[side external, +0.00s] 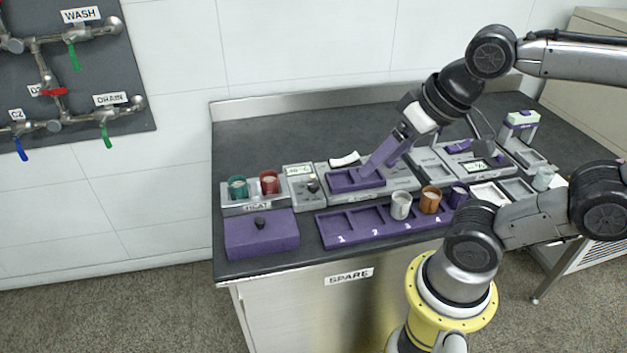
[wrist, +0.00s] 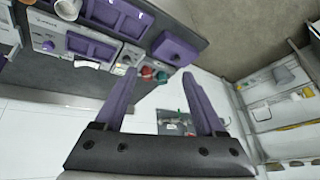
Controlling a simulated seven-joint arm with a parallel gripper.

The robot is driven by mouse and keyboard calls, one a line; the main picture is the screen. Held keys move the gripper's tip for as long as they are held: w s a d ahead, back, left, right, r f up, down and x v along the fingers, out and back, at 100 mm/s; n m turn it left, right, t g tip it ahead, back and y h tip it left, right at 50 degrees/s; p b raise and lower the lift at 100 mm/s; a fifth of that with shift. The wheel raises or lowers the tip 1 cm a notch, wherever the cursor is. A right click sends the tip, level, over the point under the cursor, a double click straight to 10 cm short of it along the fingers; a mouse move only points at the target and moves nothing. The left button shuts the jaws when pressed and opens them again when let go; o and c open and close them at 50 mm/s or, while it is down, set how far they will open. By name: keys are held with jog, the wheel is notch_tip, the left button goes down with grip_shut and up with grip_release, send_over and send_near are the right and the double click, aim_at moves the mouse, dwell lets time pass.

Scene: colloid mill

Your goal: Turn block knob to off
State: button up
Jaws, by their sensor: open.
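A grey heat block labelled HEAT (side external: 257,207) stands at the left of the bench, holding a green cup (side external: 238,187) and a red cup (side external: 269,182). Beside its right end is a small grey panel with a display (side external: 299,169) and a small dark knob (side external: 313,185). The knob's setting is too small to read. My gripper (side external: 376,165) is over the purple tray of the middle unit, right of the knob and apart from it. In the wrist view my gripper (wrist: 160,74) is open and empty, with the cups beyond the fingertips.
A numbered purple rack (side external: 330,232) with several cups lies along the front edge. A white object (side external: 344,159) lies behind the middle unit. Wall pipes (side external: 75,85) are at the left.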

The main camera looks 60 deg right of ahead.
jog(key=w+d+r+m, duration=0.1)
jog(key=w+r+m, duration=0.2)
jog(key=w+m, duration=0.25)
jog(key=m+g, duration=0.6)
jog(key=m, duration=0.3)
send_over(313, 183)
notch_tip(313, 183, down, 14)
notch_tip(313, 183, down, 13)
jog(key=shift+s+r, duration=0.1)
jog(key=shift+s, duration=0.05)
grip_shut()
